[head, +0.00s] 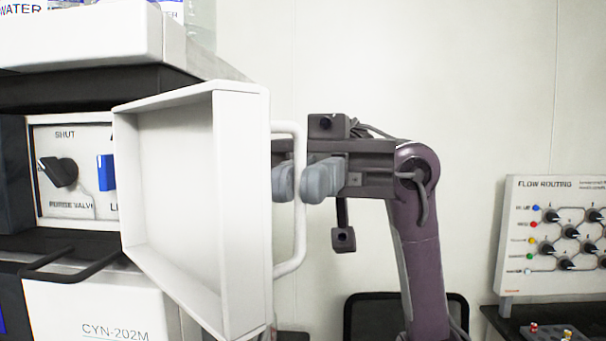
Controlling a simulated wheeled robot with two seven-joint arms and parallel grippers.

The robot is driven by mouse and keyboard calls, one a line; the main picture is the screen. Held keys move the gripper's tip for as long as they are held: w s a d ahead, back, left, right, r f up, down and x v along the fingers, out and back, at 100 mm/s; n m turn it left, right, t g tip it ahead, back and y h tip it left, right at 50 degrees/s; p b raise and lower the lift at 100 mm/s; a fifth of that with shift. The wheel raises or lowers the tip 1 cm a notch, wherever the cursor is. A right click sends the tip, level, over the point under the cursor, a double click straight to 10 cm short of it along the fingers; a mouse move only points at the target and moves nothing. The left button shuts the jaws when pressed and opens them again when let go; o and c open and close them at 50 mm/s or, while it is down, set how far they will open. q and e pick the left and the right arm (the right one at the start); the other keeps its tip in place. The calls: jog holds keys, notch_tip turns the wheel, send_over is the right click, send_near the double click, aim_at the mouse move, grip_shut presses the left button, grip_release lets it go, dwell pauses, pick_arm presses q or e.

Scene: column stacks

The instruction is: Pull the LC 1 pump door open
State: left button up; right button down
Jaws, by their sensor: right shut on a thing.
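The white pump door (180,190) stands swung out from the front of the instrument stack, its hollow inner side facing me. Its white bar handle (300,225) is on the outer face, to the right. My right gripper (297,181) is shut on the handle, with one grey finger on each side of the bar. Behind the open door a panel shows a black purge valve knob (59,172) marked SHUT and a blue part (106,172), partly hidden by the door. My left gripper is not in view.
A lower unit marked CYN-202M (95,305) has a dark bar handle (70,268) above it. A white tray with bottles (85,38) tops the stack. A flow routing panel (550,235) stands at right by a dark bench. A dark chair back (370,315) is behind my arm.

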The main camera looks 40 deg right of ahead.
jog(key=shift+w+d, duration=0.1)
dwell(0.3)
jog(key=c, duration=1.6)
grip_release()
jog(key=shift+w, duration=0.1)
jog(key=shift+w+d, duration=0.25)
jog(key=shift+d, duration=0.05)
jog(key=shift+v, duration=3.5)
